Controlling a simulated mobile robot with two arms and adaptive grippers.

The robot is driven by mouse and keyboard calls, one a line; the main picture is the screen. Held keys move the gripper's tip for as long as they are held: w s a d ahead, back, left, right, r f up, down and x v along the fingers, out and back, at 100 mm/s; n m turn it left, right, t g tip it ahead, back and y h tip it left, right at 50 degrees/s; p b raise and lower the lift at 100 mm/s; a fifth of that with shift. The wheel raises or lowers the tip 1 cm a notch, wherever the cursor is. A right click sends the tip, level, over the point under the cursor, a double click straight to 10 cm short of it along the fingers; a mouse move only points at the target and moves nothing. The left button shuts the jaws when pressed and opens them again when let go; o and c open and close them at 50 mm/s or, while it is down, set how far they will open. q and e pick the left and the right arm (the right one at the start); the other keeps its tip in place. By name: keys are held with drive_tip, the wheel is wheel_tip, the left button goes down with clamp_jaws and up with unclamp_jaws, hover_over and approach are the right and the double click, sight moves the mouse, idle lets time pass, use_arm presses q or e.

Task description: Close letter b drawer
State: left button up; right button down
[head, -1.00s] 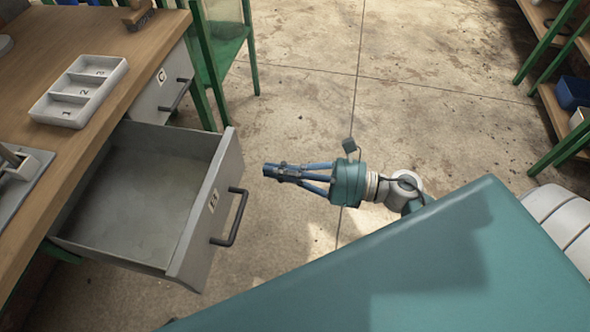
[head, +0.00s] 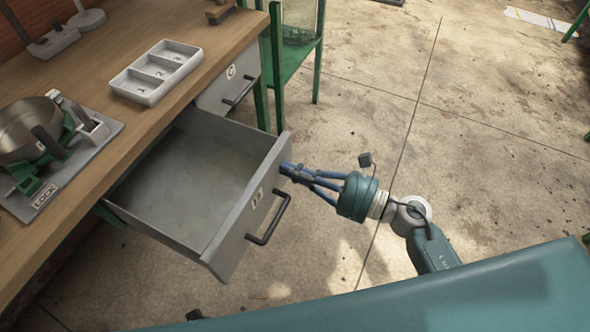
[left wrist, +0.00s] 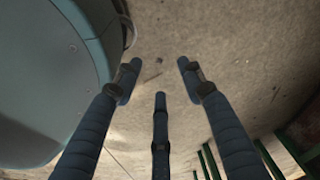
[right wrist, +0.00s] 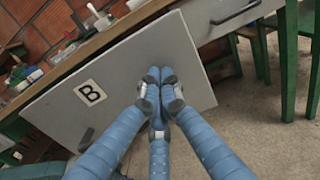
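The letter B drawer (head: 240,215) is pulled out from under the wooden table and looks empty inside. Its grey front carries a B label and a dark bar handle (head: 272,220). My right gripper (head: 286,170) is at the far end of the drawer front, beside the handle and not on it. In the right wrist view its fingertips (right wrist: 160,80) are together against or just before the grey front, right of the B label (right wrist: 90,93); contact is hard to tell. My left gripper (left wrist: 158,75) is open and empty above the floor.
The C drawer (head: 228,88) beside it is shut. On the wooden table (head: 120,75) are a numbered three-part tray (head: 155,72) and a metal pan (head: 30,130) on a board marked LOCK. A green-framed stand (head: 318,60) is behind.

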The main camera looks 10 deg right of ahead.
drive_tip(key=b+x, duration=0.1)
drive_tip(key=x, duration=1.5)
drive_tip(key=shift+b, duration=0.35)
drive_tip(key=b+x, duration=0.2)
drive_tip(key=x, duration=0.8)
drive_tip(key=shift+w+a+f, duration=0.1)
drive_tip(key=shift+w+a, duration=0.05)
drive_tip(key=shift+a, duration=0.1)
drive_tip(key=shift+w+a, duration=0.2)
use_arm(q)
drive_tip(key=w+r, duration=0.3)
drive_tip(key=r, duration=0.3)
drive_tip(key=w+r+t, duration=0.1)
drive_tip(key=w+r, duration=0.2)
drive_tip(key=r, duration=0.4)
drive_tip(key=shift+d+r, duration=0.25)
drive_tip(key=shift+d, duration=0.2)
use_arm(e)
drive_tip(key=shift+r, duration=0.25)
drive_tip(key=shift+r, duration=0.1)
use_arm(q)
drive_tip(key=shift+b, duration=0.3)
use_arm(e)
drive_tip(key=shift+w, duration=0.1)
